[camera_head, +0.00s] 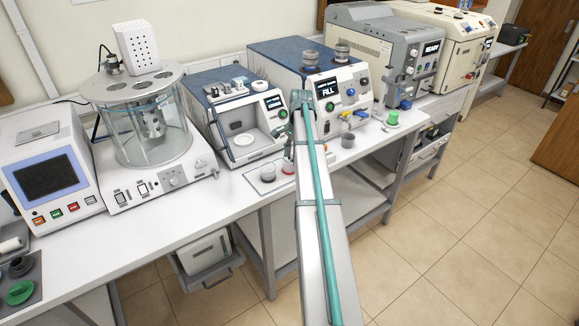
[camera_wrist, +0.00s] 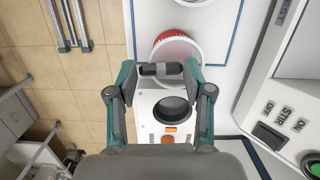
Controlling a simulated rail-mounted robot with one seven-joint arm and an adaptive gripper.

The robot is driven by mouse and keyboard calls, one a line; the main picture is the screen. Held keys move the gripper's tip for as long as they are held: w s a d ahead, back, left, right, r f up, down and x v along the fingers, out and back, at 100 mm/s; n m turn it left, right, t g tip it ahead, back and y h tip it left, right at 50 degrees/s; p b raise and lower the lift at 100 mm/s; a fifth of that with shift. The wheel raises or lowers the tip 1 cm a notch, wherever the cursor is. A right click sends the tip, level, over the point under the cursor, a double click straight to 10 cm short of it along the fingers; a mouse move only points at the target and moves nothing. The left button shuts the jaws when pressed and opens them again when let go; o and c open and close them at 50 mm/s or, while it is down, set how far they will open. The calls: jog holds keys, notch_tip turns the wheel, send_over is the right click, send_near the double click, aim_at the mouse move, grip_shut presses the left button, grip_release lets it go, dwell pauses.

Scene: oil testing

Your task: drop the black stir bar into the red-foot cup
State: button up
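My gripper (camera_wrist: 163,69) has its teal fingers closed on the two ends of a short dark bar, the black stir bar (camera_wrist: 152,70), held crosswise between the tips. The bar overlaps the cup's near edge in the picture; the height gap cannot be told. In the head view my gripper (camera_head: 301,108) is over the bench's front, and the cup's red part (camera_head: 288,168) shows small below it. The bar is not clear there.
In the wrist view a white unit (camera_wrist: 148,110) with a dark round opening (camera_wrist: 174,109) and an orange button lies below the fingers. In the head view, a grey cup (camera_head: 268,173) and another grey cup (camera_head: 347,141) stand near the bench edge. Instruments line the back.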

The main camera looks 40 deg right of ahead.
jog(key=o, duration=0.3)
jog(key=r, duration=0.4)
jog(key=d+r, duration=0.1)
jog(key=r, duration=0.7)
jog(key=shift+d, duration=0.4)
jog(key=shift+f, duration=0.1)
